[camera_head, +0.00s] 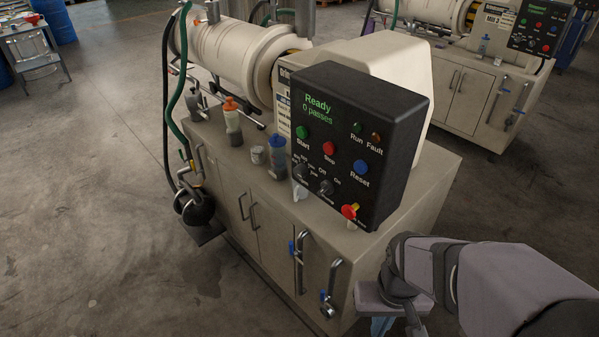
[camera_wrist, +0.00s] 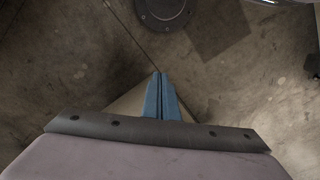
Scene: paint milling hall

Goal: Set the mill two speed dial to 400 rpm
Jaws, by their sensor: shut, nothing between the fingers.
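The near mill's black control panel (camera_head: 348,130) faces the camera and its screen reads "Ready, 0 passes". A dark round speed dial (camera_head: 301,171) sits at its lower left. The small numbers around the dial are too blurred to read, so I cannot tell its setting. My gripper (camera_head: 383,326) is at the bottom edge of the head view, below and right of the panel and apart from it. Its blue fingers are mostly cut off there. In the wrist view the fingers (camera_wrist: 161,97) are together and empty, pointing at the floor.
Right of the dial is a second knob (camera_head: 326,187) marked Off and On. A red emergency knob (camera_head: 350,211), green Start (camera_head: 303,133), red Stop (camera_head: 329,148) and blue Reset (camera_head: 361,167) buttons share the panel. Bottles (camera_head: 277,156) stand left of it. Another mill (camera_head: 480,90) is behind.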

